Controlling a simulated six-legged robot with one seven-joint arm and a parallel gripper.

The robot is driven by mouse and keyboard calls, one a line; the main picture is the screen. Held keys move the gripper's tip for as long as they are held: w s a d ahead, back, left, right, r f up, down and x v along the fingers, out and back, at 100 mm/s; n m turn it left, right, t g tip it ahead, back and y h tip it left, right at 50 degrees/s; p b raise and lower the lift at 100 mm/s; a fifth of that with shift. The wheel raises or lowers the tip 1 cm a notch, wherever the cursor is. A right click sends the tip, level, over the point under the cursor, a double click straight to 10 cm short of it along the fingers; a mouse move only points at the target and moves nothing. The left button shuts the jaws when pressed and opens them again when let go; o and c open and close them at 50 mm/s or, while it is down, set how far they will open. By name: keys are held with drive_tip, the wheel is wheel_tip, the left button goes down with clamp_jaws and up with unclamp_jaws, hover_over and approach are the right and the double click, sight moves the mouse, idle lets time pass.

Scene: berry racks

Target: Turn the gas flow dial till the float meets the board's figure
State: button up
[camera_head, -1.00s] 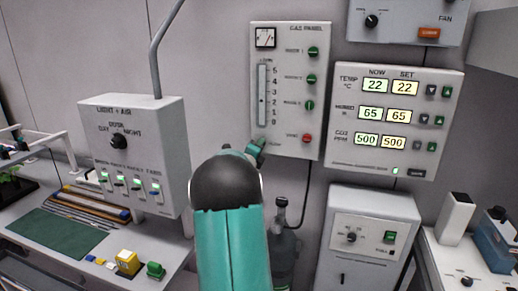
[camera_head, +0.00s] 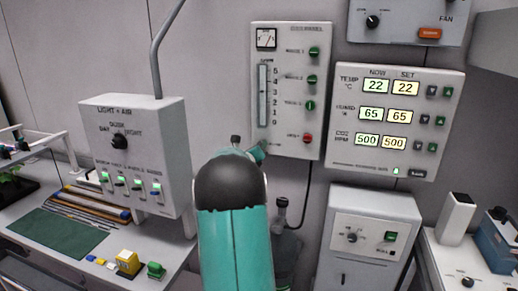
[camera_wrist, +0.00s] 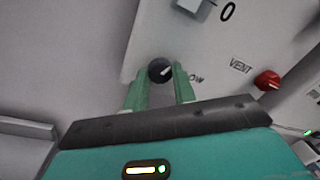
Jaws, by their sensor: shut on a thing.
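The gas panel (camera_head: 289,40) is a white box on the wall. Its upright flow tube (camera_head: 262,95) has a scale marked 0 to 5; the float is too small to place surely. The black flow dial (camera_wrist: 160,70) sits low on the panel, with a pale pointer line. My gripper (camera_wrist: 161,88) is shut on the dial, with a green finger on either side of it. In the head view my own arm hides the dial and much of the gripper.
The red vent knob (camera_wrist: 267,79) is right of the dial. Green knobs (camera_head: 314,52) line the panel's right side. A display board (camera_head: 395,160) reads 22, 65 and 500 under both NOW and SET. A light and air box (camera_head: 150,165) stands left.

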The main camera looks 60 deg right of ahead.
drive_tip(key=shift+r, duration=0.15)
drive_tip(key=o, duration=1)
drive_tip(key=shift+d, duration=0.1)
drive_tip(key=a, duration=1.4)
drive_tip(key=shift+s+f, duration=0.35)
drive_tip(key=shift+s, duration=0.05)
